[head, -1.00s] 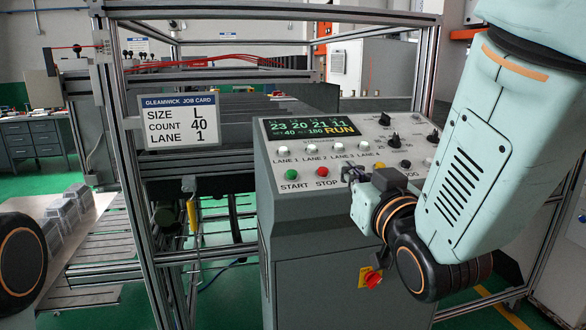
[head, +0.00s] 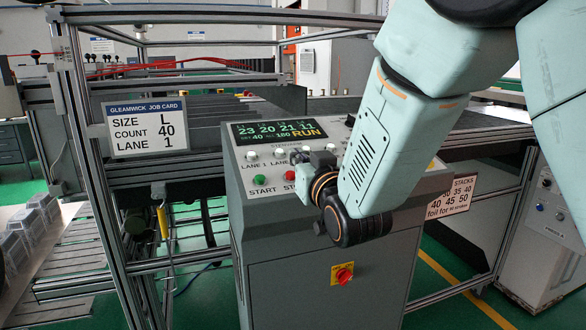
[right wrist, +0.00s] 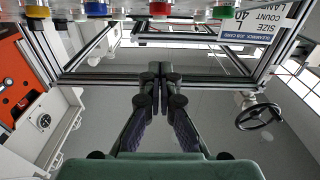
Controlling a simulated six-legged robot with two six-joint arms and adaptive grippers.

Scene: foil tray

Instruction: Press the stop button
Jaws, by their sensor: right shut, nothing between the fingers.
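The grey control console (head: 310,235) stands in the middle of the head view, its sloped panel lit with a display (head: 278,131) reading RUN. In the right wrist view, my right gripper (right wrist: 157,76) is shut and empty. The red button (right wrist: 158,9) shows at that view's top edge, in line with the fingers but apart from them. I cannot tell the exact gap in the head view.
White lane buttons (head: 252,155) sit above the start button. A red rotary switch (head: 343,273) on a yellow plate is on the console front. A job card (head: 148,127) hangs on the metal frame at left. Blue (right wrist: 97,9) and yellow (right wrist: 37,11) buttons show in the wrist view.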

